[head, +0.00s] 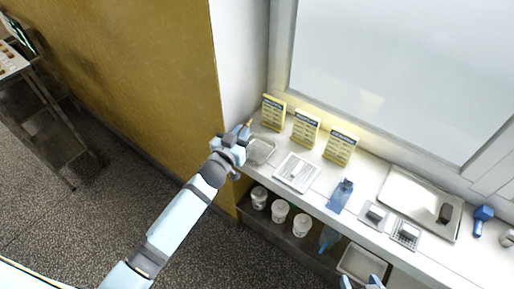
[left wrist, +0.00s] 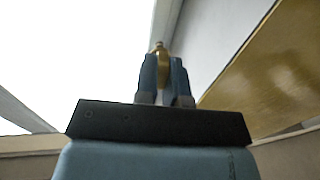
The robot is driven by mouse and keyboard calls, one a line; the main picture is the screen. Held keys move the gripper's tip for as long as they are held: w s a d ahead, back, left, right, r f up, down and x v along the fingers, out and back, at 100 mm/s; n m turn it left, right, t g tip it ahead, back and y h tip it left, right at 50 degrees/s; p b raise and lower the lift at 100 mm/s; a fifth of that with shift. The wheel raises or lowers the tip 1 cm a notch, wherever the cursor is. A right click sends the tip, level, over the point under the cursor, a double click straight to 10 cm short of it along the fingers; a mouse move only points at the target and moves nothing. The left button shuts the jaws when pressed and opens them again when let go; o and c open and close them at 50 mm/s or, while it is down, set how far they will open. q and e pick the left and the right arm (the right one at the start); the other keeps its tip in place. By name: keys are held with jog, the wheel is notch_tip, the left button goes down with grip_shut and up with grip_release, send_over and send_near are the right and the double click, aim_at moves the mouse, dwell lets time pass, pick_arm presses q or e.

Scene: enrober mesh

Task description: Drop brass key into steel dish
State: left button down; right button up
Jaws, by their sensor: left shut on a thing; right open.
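My left gripper (head: 245,130) is shut on the brass key (head: 250,122), by the left end of the counter. In the left wrist view the brass key (left wrist: 161,62) stands upright between the two blue fingers (left wrist: 163,80). The steel dish (head: 262,150) is on the counter, just right of and below the gripper in the head view. The key appears above the counter and near the dish's far-left side; the exact height is hard to tell. My right gripper (head: 364,283) shows only partly at the bottom edge of the head view, open, away from the dish.
Several yellow cards (head: 306,128) stand along the back of the counter. Right of the dish lie a white grid tray (head: 297,172), a blue item (head: 341,194), small dark-topped pieces and a large metal tray (head: 397,191). White tubs (head: 280,211) stand on the shelf below.

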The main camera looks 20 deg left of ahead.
pick_arm(q)
jog(key=shift+m+h, duration=0.4)
jog(key=shift+h, duration=0.2)
jog(key=w+f+b, duration=0.1)
jog(key=f+b, duration=0.1)
jog(key=w+f+b, duration=0.1)
jog(key=f+b, duration=0.1)
jog(key=f, duration=0.1)
jog(key=w+f+b, duration=0.2)
jog(key=f, duration=0.1)
jog(key=shift+d, duration=0.3)
jog(key=shift+r, duration=0.1)
jog(key=c, duration=1.1)
grip_release()
jog(key=shift+s, duration=0.1)
jog(key=v, duration=0.6)
jog(key=b+v, duration=0.1)
jog(key=v, duration=0.6)
jog(key=shift+s+a+r, duration=0.1)
jog(key=shift+s+r, duration=0.15)
jog(key=shift+s, duration=0.1)
jog(key=shift+s, duration=0.1)
